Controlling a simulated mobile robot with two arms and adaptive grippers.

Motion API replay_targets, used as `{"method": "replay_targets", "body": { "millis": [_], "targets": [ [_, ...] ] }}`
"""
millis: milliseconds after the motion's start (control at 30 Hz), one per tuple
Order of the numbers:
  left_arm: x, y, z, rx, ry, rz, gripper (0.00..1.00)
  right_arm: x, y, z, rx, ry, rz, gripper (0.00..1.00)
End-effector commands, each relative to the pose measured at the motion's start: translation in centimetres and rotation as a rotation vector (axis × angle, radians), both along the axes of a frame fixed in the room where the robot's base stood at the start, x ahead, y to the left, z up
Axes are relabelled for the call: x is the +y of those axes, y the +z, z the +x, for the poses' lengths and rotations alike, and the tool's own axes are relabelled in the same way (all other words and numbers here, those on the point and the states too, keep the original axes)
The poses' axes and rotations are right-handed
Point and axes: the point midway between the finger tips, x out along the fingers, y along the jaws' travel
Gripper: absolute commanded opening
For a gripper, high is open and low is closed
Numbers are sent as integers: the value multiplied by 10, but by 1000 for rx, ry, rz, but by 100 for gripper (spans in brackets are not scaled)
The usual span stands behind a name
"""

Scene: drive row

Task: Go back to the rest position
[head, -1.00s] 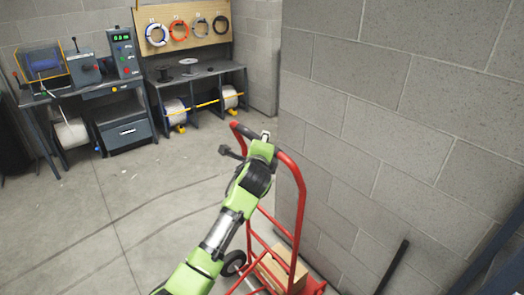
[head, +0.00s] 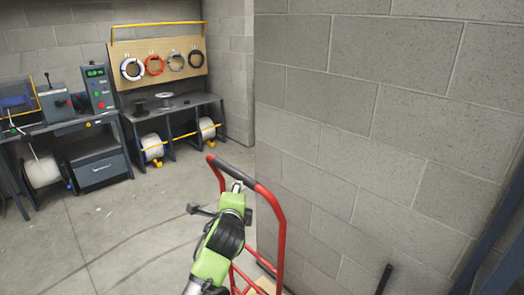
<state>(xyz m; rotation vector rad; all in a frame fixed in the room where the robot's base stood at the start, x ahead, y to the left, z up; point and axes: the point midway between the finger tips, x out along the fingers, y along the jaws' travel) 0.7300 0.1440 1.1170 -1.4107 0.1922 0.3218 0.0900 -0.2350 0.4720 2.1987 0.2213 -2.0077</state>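One green and black arm of mine comes up from the bottom edge, left of the middle, so I take it as my left. Its gripper end (head: 236,187) is at the dark grip of a red hand truck (head: 280,232). The fingers are small and partly hidden, so I cannot tell whether they are open or shut on the grip. A dark part juts left from the wrist. The hand truck stands upright beside the block wall. A corner of a brown box (head: 264,284) shows low on it. My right gripper is not in view.
A grey block wall (head: 370,110) fills the right side. A workbench with machines (head: 60,103) and a bench with spools (head: 172,103) stand at the back left, under a board (head: 158,66) with hanging coils. The concrete floor (head: 120,225) between is clear.

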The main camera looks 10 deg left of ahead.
Motion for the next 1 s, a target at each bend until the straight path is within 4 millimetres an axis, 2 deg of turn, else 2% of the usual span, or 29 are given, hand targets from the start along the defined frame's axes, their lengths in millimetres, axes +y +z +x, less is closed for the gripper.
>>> {"method": "replay_targets", "body": {
  "millis": [33,167,200,267,300,433,500,600,700,1000],
  "targets": [
    [5,-24,-17,42,25,-66,38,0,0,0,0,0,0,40],
    [20,-88,-76,166,135,-305,38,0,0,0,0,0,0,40],
    [24,-105,-98,205,177,-381,38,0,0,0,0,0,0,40],
    [31,-130,-131,263,246,-489,38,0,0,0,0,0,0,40],
    [34,-145,-153,302,294,-558,38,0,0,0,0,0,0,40],
    [45,-185,-230,419,465,-760,38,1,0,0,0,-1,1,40],
    [49,-199,-270,473,560,-853,38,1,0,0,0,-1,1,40],
    [53,-211,-317,532,678,-952,38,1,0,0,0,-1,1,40],
    [56,-217,-355,576,776,-1021,38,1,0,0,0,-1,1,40],
    [60,-220,-442,666,1017,-1155,38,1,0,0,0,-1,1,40]
  ]
}}
